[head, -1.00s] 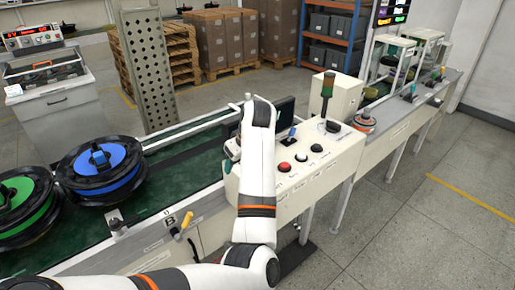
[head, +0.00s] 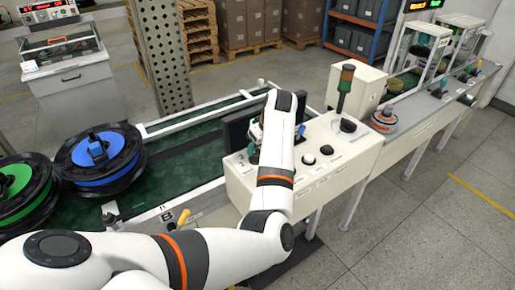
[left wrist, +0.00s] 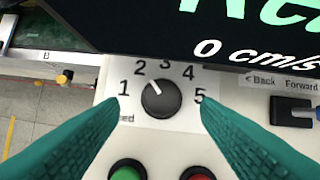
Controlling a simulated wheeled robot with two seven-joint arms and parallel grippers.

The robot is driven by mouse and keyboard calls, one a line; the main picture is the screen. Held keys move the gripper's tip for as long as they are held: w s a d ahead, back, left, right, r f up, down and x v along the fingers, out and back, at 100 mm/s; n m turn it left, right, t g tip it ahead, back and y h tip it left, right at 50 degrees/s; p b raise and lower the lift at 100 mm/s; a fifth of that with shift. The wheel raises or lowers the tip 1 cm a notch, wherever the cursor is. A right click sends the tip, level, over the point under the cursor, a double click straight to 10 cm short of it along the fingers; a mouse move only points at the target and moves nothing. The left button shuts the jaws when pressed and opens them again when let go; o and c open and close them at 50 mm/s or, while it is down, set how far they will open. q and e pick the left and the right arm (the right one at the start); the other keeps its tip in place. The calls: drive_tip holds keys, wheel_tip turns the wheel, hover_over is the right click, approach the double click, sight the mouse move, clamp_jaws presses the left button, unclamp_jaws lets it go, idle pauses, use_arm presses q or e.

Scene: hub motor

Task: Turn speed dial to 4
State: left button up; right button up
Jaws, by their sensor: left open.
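The speed dial (left wrist: 162,99) is a round black knob on the cream control panel, seen in the left wrist view. Its white pointer line points up and left, at the printed 2. The numbers 1 to 5 run around it, with the 4 (left wrist: 188,72) at upper right. My left gripper (left wrist: 161,107) is open. Its two teal fingers stand on either side of the dial, with gaps between them and the knob. In the head view my left gripper (head: 254,150) is mostly hidden behind my arm at the panel's left end, and the dial is hidden. My right gripper is not in view.
A dark screen reading 0 cm/s (left wrist: 220,30) overhangs just above the dial. A green button (left wrist: 127,170) and a red button (left wrist: 197,174) sit below it, and a blue-handled switch (left wrist: 292,112) is to the right. A signal tower (head: 345,90) stands farther along the panel (head: 340,160).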

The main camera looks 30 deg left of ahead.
sight(256, 153)
use_arm(q)
drive_tip(key=x, duration=0.4)
drive_tip(key=shift+w+a+f, duration=0.1)
drive_tip(key=shift+f, duration=0.1)
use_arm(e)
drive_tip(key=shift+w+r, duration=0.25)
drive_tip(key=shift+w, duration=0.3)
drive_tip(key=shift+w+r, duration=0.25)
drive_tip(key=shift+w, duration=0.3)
use_arm(q)
drive_tip(key=shift+c, duration=0.4)
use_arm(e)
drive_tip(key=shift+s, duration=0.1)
use_arm(q)
drive_tip(key=c, duration=0.9)
drive_tip(key=shift+p, duration=0.35)
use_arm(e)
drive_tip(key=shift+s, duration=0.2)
